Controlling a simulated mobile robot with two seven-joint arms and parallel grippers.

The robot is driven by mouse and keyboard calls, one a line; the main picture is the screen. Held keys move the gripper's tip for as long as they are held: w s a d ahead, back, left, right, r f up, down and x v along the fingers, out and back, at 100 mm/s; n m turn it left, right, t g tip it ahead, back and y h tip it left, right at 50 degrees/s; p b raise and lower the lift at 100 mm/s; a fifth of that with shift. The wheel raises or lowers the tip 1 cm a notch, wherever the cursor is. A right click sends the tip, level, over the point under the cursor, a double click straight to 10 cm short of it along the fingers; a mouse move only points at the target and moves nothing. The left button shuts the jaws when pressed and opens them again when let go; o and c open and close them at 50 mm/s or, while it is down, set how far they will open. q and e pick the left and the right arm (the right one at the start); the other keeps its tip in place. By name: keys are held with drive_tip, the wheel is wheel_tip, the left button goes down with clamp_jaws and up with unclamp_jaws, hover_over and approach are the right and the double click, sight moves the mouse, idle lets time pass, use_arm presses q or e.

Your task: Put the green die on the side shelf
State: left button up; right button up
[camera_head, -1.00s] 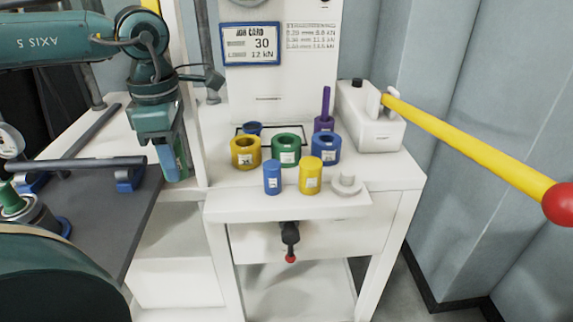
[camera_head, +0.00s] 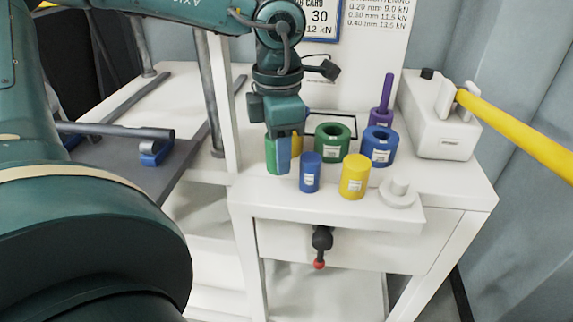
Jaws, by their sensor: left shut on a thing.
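My left gripper (camera_head: 278,155) points down at the left end of the white shelf (camera_head: 436,168). It is shut on a small green cylinder (camera_head: 271,157), partly covered by a blue finger pad. The cylinder's lower end is at or just above the shelf top; I cannot tell if it touches. A green ring-shaped die (camera_head: 333,142) stands on the shelf, right of the gripper and apart from it. A yellow ring (camera_head: 298,141) is mostly hidden behind the gripper. My right gripper is not in view.
A blue cylinder (camera_head: 310,173) and a yellow cylinder (camera_head: 354,177) stand close right of the gripper. A blue ring (camera_head: 379,146), a purple rod (camera_head: 386,95) and a white stepped piece (camera_head: 398,191) are farther right. A yellow lever (camera_head: 520,138) juts out at the right.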

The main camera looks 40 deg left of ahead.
sight(281, 186)
use_arm(q)
drive_tip(key=shift+f, duration=1.95)
drive_tip(key=shift+f+b, duration=0.2)
drive_tip(key=shift+b, duration=0.25)
drive_tip(key=o, duration=1.2)
wheel_tip(281, 186, up, 12)
drive_tip(key=shift+r+p, duration=0.2)
drive_tip(key=shift+p, duration=0.8)
